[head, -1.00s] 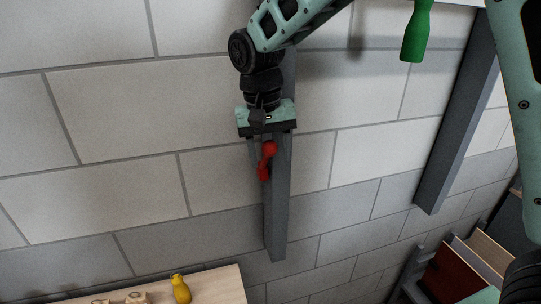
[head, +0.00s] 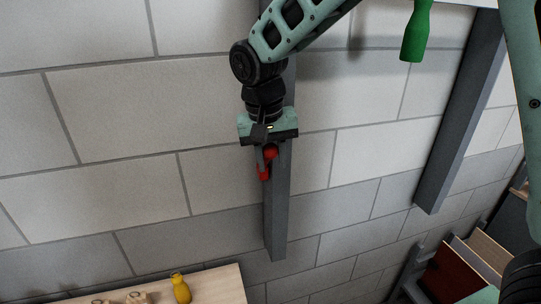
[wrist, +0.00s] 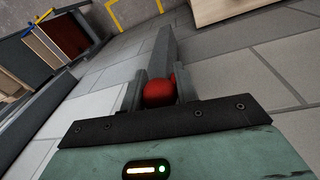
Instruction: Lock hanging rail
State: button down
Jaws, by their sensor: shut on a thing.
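The hanging rail (head: 277,215) is a grey upright batten against the block wall, in the middle of the head view. A red handle (head: 264,172) sits on its front face; its rounded red end (wrist: 159,93) shows between the fingers in the wrist view. My gripper (head: 267,158) comes from above, its fingers pointing down along the rail, and is shut on the red handle. The fingers and palm hide part of the handle. Whether the rail is locked cannot be told.
A second grey batten (head: 458,130) stands to the right. A green bottle-shaped thing (head: 415,32) is at the top right. Below, a pale wooden surface (head: 222,285) carries a yellow bottle-shaped thing (head: 181,289). A dark red panel (head: 449,272) is at the lower right.

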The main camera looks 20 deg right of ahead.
jog(key=shift+s+f+t, duration=0.25)
jog(key=shift+s+t, duration=0.05)
jog(key=shift+t, duration=0.5)
notch_tip(320, 180, down, 12)
jog(key=s+t, duration=0.2)
jog(key=shift+s+r, duration=0.15)
jog(key=shift+s, duration=0.05)
jog(key=shift+w, duration=0.1)
dwell(1.4)
jog(key=c, duration=1.1)
grip_release()
jog(key=shift+w, duration=0.15)
jog(key=shift+o, duration=0.2)
